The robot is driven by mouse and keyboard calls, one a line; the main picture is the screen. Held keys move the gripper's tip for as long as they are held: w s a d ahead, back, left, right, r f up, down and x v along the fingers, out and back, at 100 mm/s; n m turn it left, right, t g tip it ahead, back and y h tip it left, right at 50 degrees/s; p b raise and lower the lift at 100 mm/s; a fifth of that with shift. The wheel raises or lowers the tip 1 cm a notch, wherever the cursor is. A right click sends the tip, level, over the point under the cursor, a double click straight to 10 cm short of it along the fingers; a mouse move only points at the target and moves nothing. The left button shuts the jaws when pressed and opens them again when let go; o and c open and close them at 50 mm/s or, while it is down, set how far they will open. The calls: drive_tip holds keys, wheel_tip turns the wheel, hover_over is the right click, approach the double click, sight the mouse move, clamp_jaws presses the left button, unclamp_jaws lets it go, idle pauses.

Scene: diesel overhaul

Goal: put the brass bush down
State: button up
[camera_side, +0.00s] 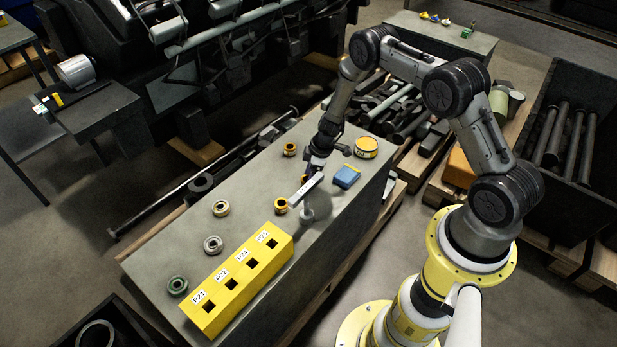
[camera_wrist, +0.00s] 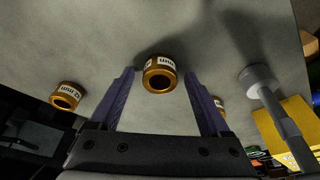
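My gripper (camera_wrist: 160,73) is open in the wrist view, with its two purple fingers apart. A brass bush (camera_wrist: 160,76) with a white label stands between the fingertips, with a gap showing on each side. In the side view my gripper (camera_side: 312,172) points down close over the bench, and this bush is mostly hidden by it. A second brass bush (camera_wrist: 67,96) is left of the fingers in the wrist view and also shows in the side view (camera_side: 290,149). A third (camera_side: 281,205) is partly hidden behind the right finger in the wrist view (camera_wrist: 219,103).
A grey post with a flat bar (camera_side: 307,214) stands close to my gripper. A yellow block (camera_side: 238,282) with square holes and PZ labels lies along the bench (camera_side: 262,185). Several other rings line its left side. A blue block (camera_side: 346,177) and yellow tin (camera_side: 366,147) stand right.

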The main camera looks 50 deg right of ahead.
drive_tip(key=shift+r, duration=0.1)
drive_tip(key=v, duration=1.2)
drive_tip(key=s+a+r+m, duration=0.1)
drive_tip(key=s+a+r, duration=0.15)
drive_tip(key=r, duration=0.55)
drive_tip(key=s+a+r+m+t, duration=0.15)
drive_tip(key=a+r, duration=0.25)
drive_tip(key=r, duration=0.5)
drive_tip(key=s+a+r, duration=0.3)
drive_tip(key=r, duration=0.5)
drive_tip(key=s+a+r+m+h, duration=0.1)
drive_tip(key=s+r, duration=0.3)
drive_tip(key=s, duration=0.7)
drive_tip(key=s+a+r+m+t+h, duration=0.1)
drive_tip(key=s+r+m, duration=0.3)
drive_tip(key=s, duration=0.6)
drive_tip(key=shift+s+a+r, duration=0.2)
drive_tip(key=shift+s+r, duration=0.05)
drive_tip(key=shift+s, duration=0.1)
drive_tip(key=shift+t, duration=0.25)
drive_tip(key=shift+o, duration=0.4)
